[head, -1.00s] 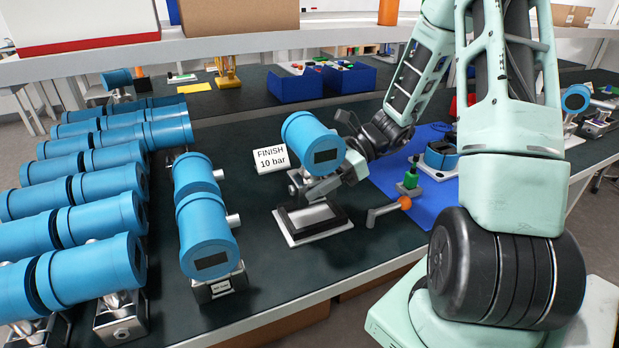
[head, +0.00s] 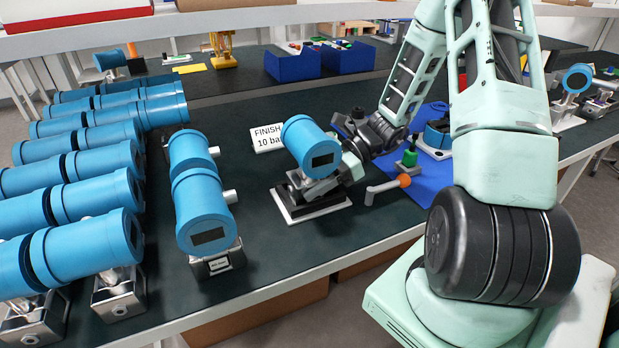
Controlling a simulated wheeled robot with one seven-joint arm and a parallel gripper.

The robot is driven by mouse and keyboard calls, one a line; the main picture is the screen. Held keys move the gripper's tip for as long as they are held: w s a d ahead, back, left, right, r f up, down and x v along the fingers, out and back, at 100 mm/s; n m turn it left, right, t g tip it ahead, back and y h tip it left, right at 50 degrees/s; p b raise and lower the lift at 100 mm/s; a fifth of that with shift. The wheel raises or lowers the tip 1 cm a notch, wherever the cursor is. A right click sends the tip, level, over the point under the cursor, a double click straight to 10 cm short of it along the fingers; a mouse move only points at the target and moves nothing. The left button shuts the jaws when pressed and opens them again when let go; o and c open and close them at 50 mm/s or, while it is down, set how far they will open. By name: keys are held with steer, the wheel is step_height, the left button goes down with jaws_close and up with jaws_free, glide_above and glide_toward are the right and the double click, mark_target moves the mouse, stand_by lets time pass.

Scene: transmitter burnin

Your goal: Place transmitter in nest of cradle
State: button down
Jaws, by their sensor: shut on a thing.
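The transmitter (head: 308,143) is a blue cylinder with a dark display window on its end and a metal body below. My gripper (head: 338,170) is shut on it from the right, at the metal body under the blue housing. The cradle (head: 296,208) is a white base plate with a dark and metal block, on the dark bench. The transmitter is directly above the cradle, its metal body at or very close to the block. Its lower end and the nest are mostly hidden, so I cannot tell whether it is seated.
Several blue transmitters (head: 92,200) stand in rows at left, with two more (head: 200,210) just left of the cradle. A FINISH 10 bar sign (head: 266,138) is behind the cradle. An orange-ended handle (head: 390,186) and a blue mat (head: 400,170) lie to the right.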

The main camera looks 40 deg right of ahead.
steer(key=shift+c, duration=2.2)
jaws_free()
steer(key=shift+f, duration=0.1)
steer(key=p+v, duration=0.1)
steer(key=v, duration=1)
steer(key=shift+d+r, duration=0.3)
steer(key=shift+s+d, duration=0.15)
